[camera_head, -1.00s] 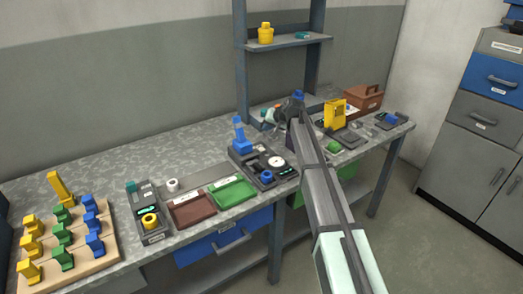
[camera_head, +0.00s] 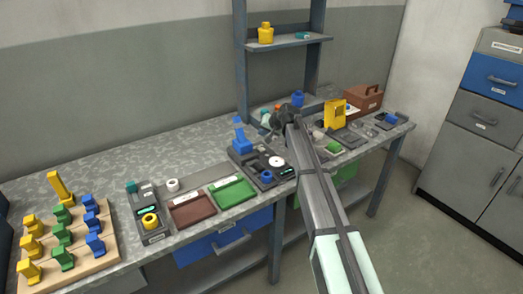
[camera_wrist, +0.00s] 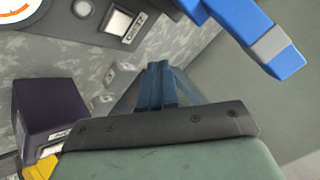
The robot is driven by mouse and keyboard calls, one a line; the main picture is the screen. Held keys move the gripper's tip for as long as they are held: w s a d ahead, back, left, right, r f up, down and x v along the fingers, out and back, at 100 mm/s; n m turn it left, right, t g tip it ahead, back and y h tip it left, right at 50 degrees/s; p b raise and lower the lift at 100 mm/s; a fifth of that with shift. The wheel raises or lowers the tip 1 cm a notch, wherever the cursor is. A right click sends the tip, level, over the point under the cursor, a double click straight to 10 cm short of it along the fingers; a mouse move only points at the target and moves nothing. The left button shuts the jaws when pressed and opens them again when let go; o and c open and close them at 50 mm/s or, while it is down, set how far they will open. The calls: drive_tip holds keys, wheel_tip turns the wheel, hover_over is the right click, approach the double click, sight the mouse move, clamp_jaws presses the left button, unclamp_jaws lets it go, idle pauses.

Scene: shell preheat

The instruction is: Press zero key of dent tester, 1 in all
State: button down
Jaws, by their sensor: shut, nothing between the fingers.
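The dent tester appears to be the dark device (camera_head: 258,172) with a blue upright part and a white round dial, mid-bench in the head view. In the wrist view, part of a white dial (camera_wrist: 14,10) with an orange arc shows at the top left. Beside it are a small round button (camera_wrist: 83,8) and a pale square key (camera_wrist: 117,20) with a label I cannot read surely. My gripper (camera_head: 284,118) is above the bench, right of the device. Its fingers (camera_wrist: 158,72) are shut and empty, apart from the key in the wrist view.
A blue bar (camera_wrist: 270,45) with a grey band crosses the wrist view's upper right. A dark box (camera_wrist: 48,108) is at its left. On the bench stand a green tray (camera_head: 232,191), a brown tray (camera_head: 192,209) and a yellow device (camera_head: 335,112). A shelf upright (camera_head: 241,70) rises behind.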

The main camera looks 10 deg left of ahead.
sight(263, 150)
drive_tip(key=shift+f, duration=2.7)
drive_tip(key=shift+f, duration=0.85)
idle(0.8)
drive_tip(key=shift+r, duration=0.85)
drive_tip(key=shift+r, duration=0.1)
drive_tip(key=shift+r, duration=2.4)
